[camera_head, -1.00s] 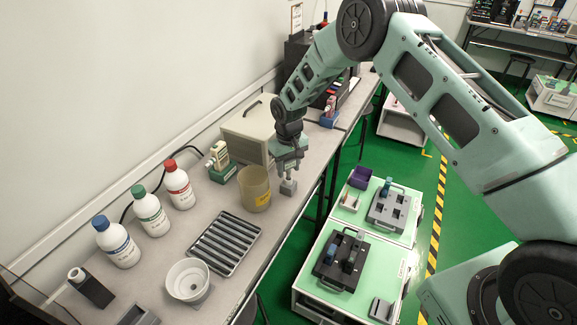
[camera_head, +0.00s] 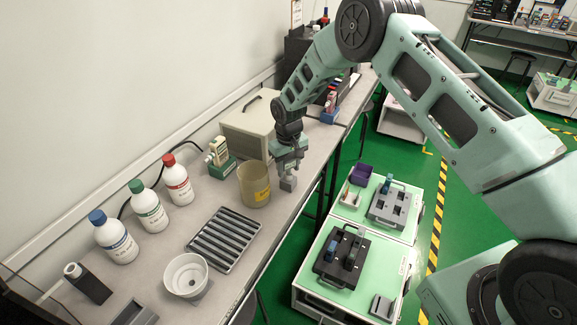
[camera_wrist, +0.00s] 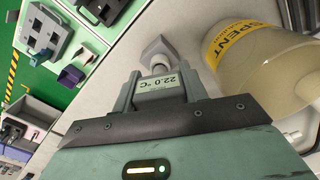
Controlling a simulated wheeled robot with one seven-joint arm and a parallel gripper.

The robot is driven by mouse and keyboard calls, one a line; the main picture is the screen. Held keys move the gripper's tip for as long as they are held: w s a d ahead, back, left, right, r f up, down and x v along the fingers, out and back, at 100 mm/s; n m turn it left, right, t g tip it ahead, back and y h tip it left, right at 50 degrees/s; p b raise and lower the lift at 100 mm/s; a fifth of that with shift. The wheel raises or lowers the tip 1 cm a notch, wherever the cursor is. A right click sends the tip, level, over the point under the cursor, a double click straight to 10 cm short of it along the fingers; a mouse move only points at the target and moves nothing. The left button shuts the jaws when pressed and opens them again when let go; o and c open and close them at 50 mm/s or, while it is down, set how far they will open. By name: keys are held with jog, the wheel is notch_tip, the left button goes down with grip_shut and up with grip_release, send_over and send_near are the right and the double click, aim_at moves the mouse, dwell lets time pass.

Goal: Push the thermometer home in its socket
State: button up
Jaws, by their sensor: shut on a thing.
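The thermometer (camera_wrist: 160,88), a grey body with a display reading 22.0 °C, sits between the two fingers of my gripper (camera_wrist: 159,93), which is shut on it. Its pale lower end points at a small grey block (camera_wrist: 157,48), seemingly its socket, and appears to meet it. How deep it sits cannot be told. In the head view my gripper (camera_head: 288,161) is just above the grey block (camera_head: 288,184), near the bench's front edge. The thermometer is mostly hidden there by the gripper.
A beige beaker with a yellow label (camera_head: 254,185) stands close left of the block, and near the gripper in the wrist view (camera_wrist: 262,60). A slotted black tray (camera_head: 223,239), a white bowl (camera_head: 186,275) and several bottles stand farther left. A beige box (camera_head: 249,128) is behind.

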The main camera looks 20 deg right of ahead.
jog(key=o, duration=1.5)
notch_tip(320, 180, up, 17)
jog(key=b, duration=0.3)
jog(key=shift+r, duration=0.2)
